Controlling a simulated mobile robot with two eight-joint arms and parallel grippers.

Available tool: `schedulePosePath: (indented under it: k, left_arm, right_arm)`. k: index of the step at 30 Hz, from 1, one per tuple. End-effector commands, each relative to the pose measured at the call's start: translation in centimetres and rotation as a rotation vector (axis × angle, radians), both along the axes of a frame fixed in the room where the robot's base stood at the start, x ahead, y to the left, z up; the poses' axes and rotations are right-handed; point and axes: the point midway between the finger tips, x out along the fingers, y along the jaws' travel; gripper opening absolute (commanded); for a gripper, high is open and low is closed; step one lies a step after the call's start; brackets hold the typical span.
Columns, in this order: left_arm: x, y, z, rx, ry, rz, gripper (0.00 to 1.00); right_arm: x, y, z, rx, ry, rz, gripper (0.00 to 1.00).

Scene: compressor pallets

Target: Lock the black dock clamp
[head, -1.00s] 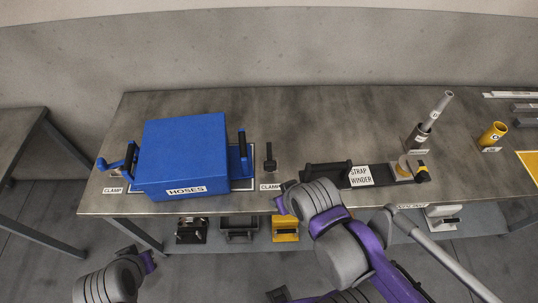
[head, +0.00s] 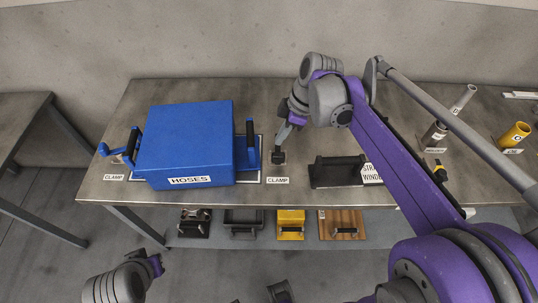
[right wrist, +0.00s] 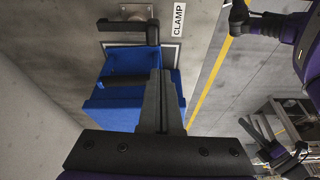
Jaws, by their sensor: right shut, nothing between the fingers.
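The black dock clamp (head: 278,157) stands on the table just right of the blue box, behind a CLAMP label (head: 277,180). In the right wrist view its black bar (right wrist: 126,25) lies across a pale metal plate beside the label (right wrist: 178,20). My right gripper (head: 281,146) is at the clamp from above and behind, fingers pointing down.
The blue HOSES box (head: 185,138) with upright handles stands close to the left of the clamp. The black strap winder (head: 335,170) lies to its right. A yellow cup (head: 514,135) stands far right. The table is clear behind the winder.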

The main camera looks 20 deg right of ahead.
Motion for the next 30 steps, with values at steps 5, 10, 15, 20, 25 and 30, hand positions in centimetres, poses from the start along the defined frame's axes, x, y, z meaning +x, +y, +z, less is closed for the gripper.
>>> schedulePosePath:
  k: [5,10,15,20,25,30]
  left_arm:
    - [-0.1,0.0,-0.3,0.000,0.001,0.000,0.00]
    - [-0.1,0.0,-0.3,0.000,0.001,0.000,0.00]
    - [-0.1,0.0,-0.3,0.000,0.001,0.000,0.00]
    - [-0.1,0.0,-0.4,0.000,0.002,0.000,0.00]
    - [-0.2,0.0,-0.7,0.000,0.003,0.000,0.00]
    - [-0.2,0.0,-1.0,0.000,0.004,0.000,0.00]
  right_arm:
    - [0.9,-0.5,-0.1,0.012,-0.007,0.068,0.00]
    - [0.9,-0.5,-0.1,0.013,-0.008,0.074,0.00]
    - [0.9,-0.4,-0.2,0.013,-0.009,0.073,0.00]
    - [1.1,0.0,-1.5,0.012,-0.008,0.074,0.00]
    - [1.5,1.0,-4.4,0.012,-0.007,0.075,0.00]
    - [1.8,1.9,-7.2,0.013,-0.008,0.074,0.00]
